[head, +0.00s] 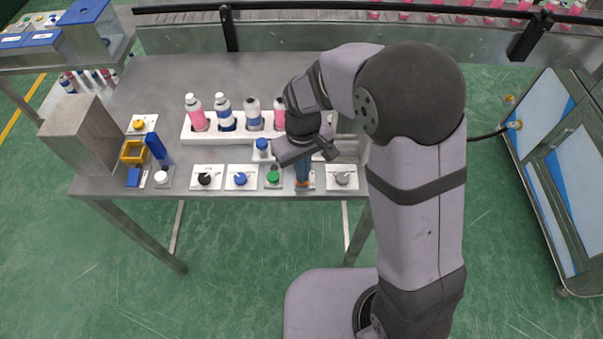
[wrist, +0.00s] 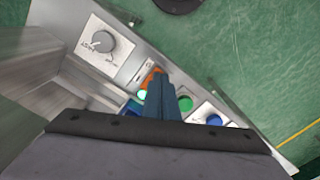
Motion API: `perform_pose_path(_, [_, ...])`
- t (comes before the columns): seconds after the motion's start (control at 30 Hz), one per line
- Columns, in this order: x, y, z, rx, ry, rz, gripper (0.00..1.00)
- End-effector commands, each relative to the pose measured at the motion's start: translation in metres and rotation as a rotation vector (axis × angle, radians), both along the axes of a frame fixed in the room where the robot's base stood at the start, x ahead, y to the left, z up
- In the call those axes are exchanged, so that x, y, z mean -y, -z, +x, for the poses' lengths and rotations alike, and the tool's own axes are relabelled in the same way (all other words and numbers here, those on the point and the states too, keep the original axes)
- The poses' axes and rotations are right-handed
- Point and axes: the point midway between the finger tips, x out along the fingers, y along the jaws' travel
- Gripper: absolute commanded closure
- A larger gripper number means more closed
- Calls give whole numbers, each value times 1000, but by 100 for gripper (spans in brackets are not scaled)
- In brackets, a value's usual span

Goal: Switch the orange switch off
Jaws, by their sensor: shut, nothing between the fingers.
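The orange switch (head: 302,185) is in the front row of controls on the grey table, between a green button and a grey knob. In the wrist view the orange switch (wrist: 150,76) shows just past my fingertips, and the fingers cover part of it. My gripper (head: 302,179) points down at the switch with its blue fingers together and nothing between them. In the wrist view my gripper (wrist: 158,82) looks shut right at the switch. I cannot tell whether the tips touch it or which way the switch is set.
The green button (head: 273,177) is close on the left, the grey knob (head: 342,178) on the right. Blue (head: 240,179) and black (head: 205,178) knobs are further left. A white rack (head: 188,131) with several bottles stands behind. A grey box (head: 82,137) is at the table's left.

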Motion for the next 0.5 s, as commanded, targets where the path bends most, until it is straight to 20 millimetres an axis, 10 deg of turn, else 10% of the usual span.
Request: perform_pose_path(0.5, [0,4,0,0,0,0,100])
